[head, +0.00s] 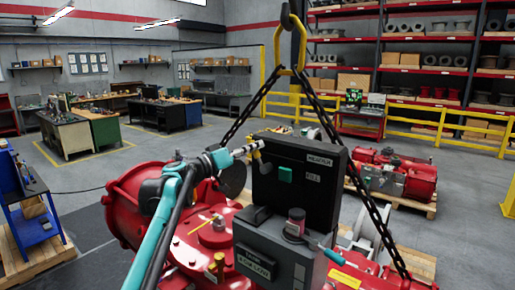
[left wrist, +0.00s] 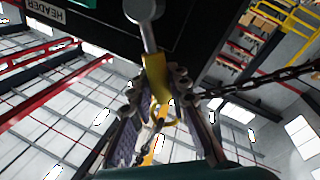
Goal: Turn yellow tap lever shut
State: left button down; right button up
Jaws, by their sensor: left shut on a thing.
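The yellow tap lever (head: 257,157) is at the left side of a black panel box (head: 318,200) with white labels and a green square. My left gripper (head: 246,149) comes in from the left and is shut on the lever. In the left wrist view the yellow lever (left wrist: 156,72) sits between the fingers of my left gripper (left wrist: 160,100), beside a grey metal stem (left wrist: 148,38). The fingers cover part of the lever. The lever's exact angle is hard to tell. My right gripper is not in view.
Black chains (head: 365,190) hang from a yellow hook frame (head: 290,57) on both sides. Red machinery (head: 190,252) lies below. Open floor is at left.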

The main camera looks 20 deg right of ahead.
pick_arm(q)
notch_tip(320, 180, down, 6)
jog(key=w+a+n+t+b, duration=0.2)
jog(key=n+t+b, duration=0.2)
jog(key=n, duration=0.8)
jog(key=shift+w+n, duration=0.4)
jog(key=shift+a+b, duration=0.1)
jog(key=shift+b, duration=0.2)
jog(key=c, duration=1.4)
grip_release()
jog(key=v, duration=1.2)
jog(key=shift+s+r, duration=0.1)
jog(key=shift+r, duration=0.05)
